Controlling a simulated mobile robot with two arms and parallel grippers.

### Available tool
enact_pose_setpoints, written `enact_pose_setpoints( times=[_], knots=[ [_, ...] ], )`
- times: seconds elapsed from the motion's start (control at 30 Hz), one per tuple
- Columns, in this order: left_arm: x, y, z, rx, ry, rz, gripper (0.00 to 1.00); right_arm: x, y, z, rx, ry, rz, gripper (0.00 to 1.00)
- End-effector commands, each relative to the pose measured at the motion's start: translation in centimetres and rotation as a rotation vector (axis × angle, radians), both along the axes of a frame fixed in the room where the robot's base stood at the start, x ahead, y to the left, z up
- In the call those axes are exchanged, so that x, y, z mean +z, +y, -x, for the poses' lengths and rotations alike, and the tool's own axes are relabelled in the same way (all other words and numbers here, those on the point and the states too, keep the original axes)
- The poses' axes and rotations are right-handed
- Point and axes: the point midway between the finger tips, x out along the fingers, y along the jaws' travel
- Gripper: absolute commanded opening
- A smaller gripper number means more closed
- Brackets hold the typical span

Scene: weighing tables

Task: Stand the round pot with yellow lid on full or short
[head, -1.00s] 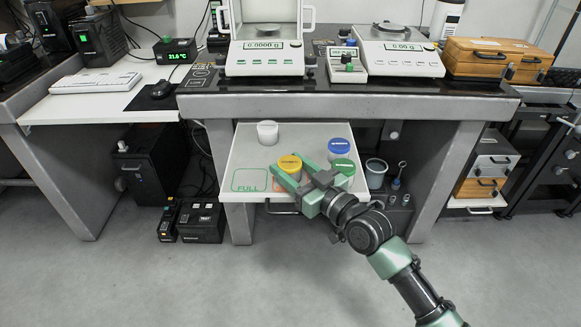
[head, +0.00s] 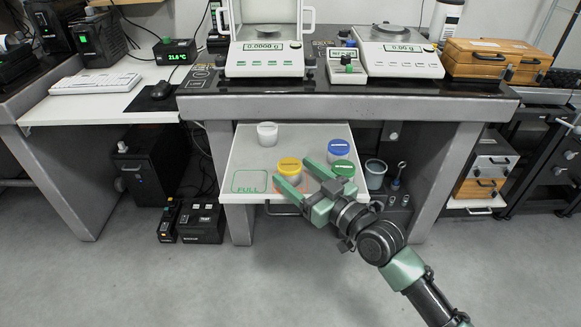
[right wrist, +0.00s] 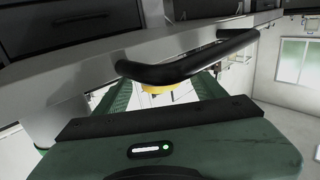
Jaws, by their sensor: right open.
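The round pot with the yellow lid (head: 289,166) stands upright on the pull-out white shelf (head: 240,153). The green-outlined FULL square (head: 249,181) is empty, left of the pot. An orange marked area (head: 283,188) lies just in front of the pot, largely covered by my right gripper; its label cannot be read. My right gripper (head: 293,171) is open, its two fingers pointing at the pot from the front right, one on either side of it. The yellow lid (right wrist: 157,89) shows between the fingers in the right wrist view. My left gripper is not in view.
A blue-lidded pot (head: 339,147) and a green-lidded pot (head: 342,168) stand right of the gripper. A white cup (head: 267,134) stands at the back left of the shelf. The bench edge (head: 340,106) overhangs the back. A dark bar (right wrist: 190,64) crosses the right wrist view.

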Motion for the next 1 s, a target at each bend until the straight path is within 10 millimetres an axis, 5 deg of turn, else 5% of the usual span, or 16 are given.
enact_pose_setpoints(
  times=[0.4,1.0],
  knots=[
    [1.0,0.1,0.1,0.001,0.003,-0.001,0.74,0.0,-5.3,6.3,0.001,0.000,0.003,0.70],
    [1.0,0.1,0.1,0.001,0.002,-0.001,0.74,0.0,-5.9,7.1,0.002,-0.001,0.001,0.70]
  ],
)
